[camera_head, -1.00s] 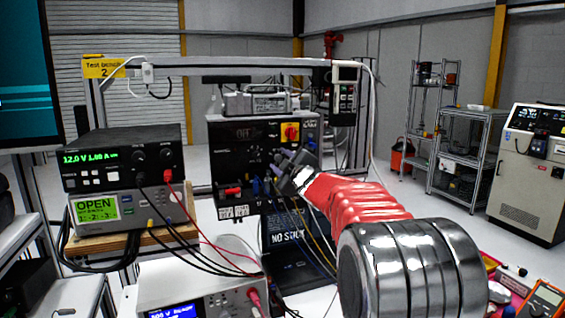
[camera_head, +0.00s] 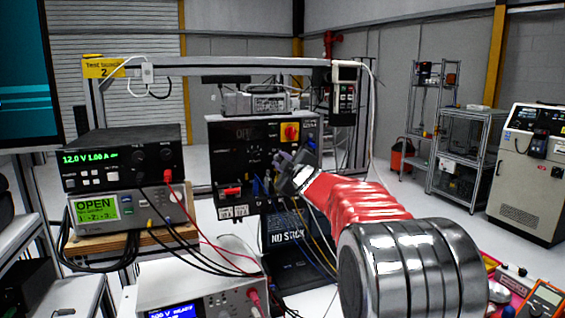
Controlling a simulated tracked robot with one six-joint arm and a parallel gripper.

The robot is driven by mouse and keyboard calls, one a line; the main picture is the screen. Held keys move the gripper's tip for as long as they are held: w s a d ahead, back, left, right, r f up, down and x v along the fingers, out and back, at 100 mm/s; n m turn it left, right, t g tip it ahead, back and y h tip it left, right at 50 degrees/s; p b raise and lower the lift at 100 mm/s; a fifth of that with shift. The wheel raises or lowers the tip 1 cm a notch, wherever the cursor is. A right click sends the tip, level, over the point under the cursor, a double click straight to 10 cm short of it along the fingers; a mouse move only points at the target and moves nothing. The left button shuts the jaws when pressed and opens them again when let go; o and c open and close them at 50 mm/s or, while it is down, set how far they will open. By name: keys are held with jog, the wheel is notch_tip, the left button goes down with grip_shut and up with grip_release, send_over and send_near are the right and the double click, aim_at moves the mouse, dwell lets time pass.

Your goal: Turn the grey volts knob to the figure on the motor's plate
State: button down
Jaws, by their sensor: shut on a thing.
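The black test panel (camera_head: 228,150) stands on the bench in the middle, with a dim display (camera_head: 243,133) and a red-and-yellow switch (camera_head: 290,132). A grey motor (camera_head: 238,104) sits on top, with a pale plate (camera_head: 270,103) on its front; its figures are too small to read. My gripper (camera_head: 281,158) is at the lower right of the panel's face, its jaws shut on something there. The grey volts knob is not clearly visible; it appears to be between the fingertips, hidden by them. Its setting cannot be read.
Left are a stacked power supply (camera_head: 120,160) and a meter with a green screen (camera_head: 97,208). A white instrument (camera_head: 205,270) stands in front. Several cables hang below my gripper. A handheld unit (camera_head: 343,95) hangs from the frame at upper right.

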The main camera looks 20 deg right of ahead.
jog(key=shift+f+m, duration=0.15)
jog(key=shift+m, duration=0.15)
jog(key=m, duration=0.3)
jog(key=shift+m, duration=2)
jog(key=c, duration=1.6)
grip_release()
jog(key=shift+s, duration=0.15)
